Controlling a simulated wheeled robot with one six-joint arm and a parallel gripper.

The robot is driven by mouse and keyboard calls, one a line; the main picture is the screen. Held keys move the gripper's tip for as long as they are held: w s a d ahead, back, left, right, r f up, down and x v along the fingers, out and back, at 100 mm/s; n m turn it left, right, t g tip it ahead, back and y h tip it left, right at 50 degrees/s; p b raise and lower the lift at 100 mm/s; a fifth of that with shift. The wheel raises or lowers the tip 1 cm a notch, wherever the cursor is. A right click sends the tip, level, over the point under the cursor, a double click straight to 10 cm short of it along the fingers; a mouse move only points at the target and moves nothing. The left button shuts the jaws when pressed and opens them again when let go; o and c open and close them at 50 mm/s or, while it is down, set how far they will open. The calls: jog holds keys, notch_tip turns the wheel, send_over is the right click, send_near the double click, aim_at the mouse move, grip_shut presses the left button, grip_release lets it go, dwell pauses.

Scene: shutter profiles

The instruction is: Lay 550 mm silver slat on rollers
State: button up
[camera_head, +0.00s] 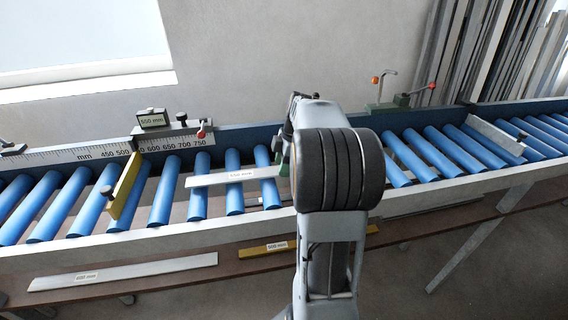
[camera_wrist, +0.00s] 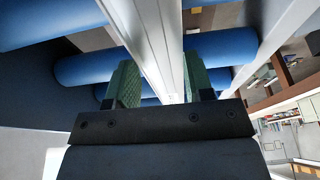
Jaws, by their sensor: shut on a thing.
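A silver slat (camera_head: 220,180) with a white label lies lengthwise over the blue rollers (camera_head: 197,200) in the head view. Its right part is hidden behind my arm, and its label is too small to read surely. My gripper (camera_head: 284,163) is mostly hidden there; only a bit of green shows beside the slat. In the wrist view my gripper (camera_wrist: 160,82) has its green pads on both sides of the silver slat (camera_wrist: 156,35), shut on it. Blue rollers (camera_wrist: 85,68) show below the slat. I cannot tell whether the slat touches them.
A yellow stop (camera_head: 126,186) stands across the rollers at left, near a scale with a display (camera_head: 152,118). A long silver slat (camera_head: 125,271) and a yellow slat (camera_head: 262,250) lie on the lower shelf. A silver bar (camera_head: 495,137) crosses the right rollers. A green clamp (camera_head: 388,106) sits on the back rail.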

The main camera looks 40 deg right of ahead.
jog(key=shift+f+b, duration=0.45)
jog(key=shift+f, duration=0.05)
dwell(0.3)
jog(key=o, duration=1)
jog(key=v, duration=1.4)
jog(key=shift+d+p, duration=0.1)
jog(key=shift+p, duration=0.2)
jog(key=s+a+f+m+h, duration=0.1)
jog(key=a+f+m, duration=0.15)
jog(key=a, duration=0.45)
jog(key=s+a+f+m+h, duration=0.15)
jog(key=a+m, duration=0.25)
jog(key=a, duration=0.4)
jog(key=s+a+f+m+t, duration=0.1)
jog(key=s+a+f+m, duration=0.1)
jog(key=a+f, duration=0.1)
jog(key=s+a+f+m, duration=0.2)
jog(key=s+a+f, duration=0.1)
jog(key=s+a+f+m+t, duration=0.1)
jog(key=s+a+f+m, duration=0.1)
jog(key=s+a+f, duration=0.1)
jog(key=shift+f+t, duration=0.3)
jog(key=shift+f, duration=0.2)
